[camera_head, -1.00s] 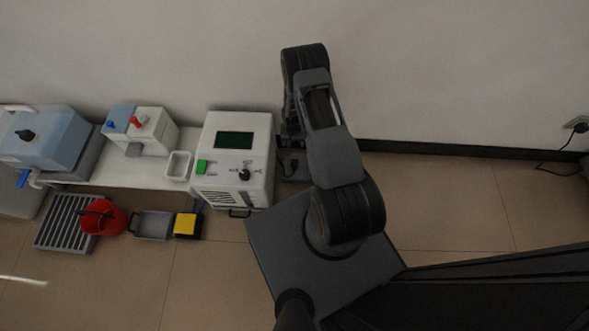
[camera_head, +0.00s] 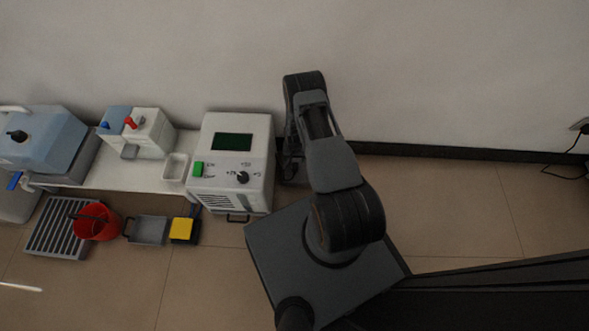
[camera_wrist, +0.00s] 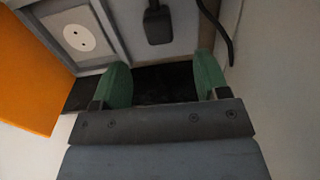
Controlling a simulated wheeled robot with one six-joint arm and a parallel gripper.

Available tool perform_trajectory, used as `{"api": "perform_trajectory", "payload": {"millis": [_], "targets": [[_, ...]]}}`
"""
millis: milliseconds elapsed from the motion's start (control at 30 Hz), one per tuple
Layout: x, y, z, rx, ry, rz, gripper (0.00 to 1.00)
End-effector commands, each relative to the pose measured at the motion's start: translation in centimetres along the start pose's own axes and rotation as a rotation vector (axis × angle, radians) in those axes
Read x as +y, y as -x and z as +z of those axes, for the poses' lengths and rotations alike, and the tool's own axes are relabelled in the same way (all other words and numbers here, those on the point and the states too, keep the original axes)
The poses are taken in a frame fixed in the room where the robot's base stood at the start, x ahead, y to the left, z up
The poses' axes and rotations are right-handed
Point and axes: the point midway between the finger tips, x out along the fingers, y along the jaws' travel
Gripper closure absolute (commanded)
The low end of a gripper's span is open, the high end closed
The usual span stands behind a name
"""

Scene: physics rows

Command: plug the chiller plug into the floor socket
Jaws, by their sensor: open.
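In the wrist view my gripper (camera_wrist: 163,78) is open, with its two green fingertips apart and nothing between them. A black plug-like block (camera_wrist: 158,25) with a narrower top lies beyond the fingertips, near the middle of the gap. A round white socket face (camera_wrist: 79,37) with two dark holes sits in a grey frame to its left. I cannot tell whether the black block touches the frame. In the head view the chiller (camera_head: 232,170) is a white box with a dark green screen, just left of my arm. My arm hides the gripper there.
A black cable (camera_wrist: 217,30) hangs at the upper right of the wrist view, and an orange panel (camera_wrist: 32,75) fills the left. In the head view a red bucket (camera_head: 98,222) and yellow block (camera_head: 183,229) lie on the floor at left. A wall outlet with cable (camera_head: 566,165) is far right.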

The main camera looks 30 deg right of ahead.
Motion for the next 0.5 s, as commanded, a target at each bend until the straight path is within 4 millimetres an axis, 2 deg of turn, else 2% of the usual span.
{"api": "perform_trajectory", "payload": {"millis": [33, 167, 500], "targets": [[0.0, -1.1, 0.0, 0.0, 0.0, 0.0, 0.32], [0.0, -2.2, 0.0, 0.0, 0.0, 0.0, 0.32], [0.0, -2.6, 0.0, 0.001, 0.0, 0.0, 0.32]]}}
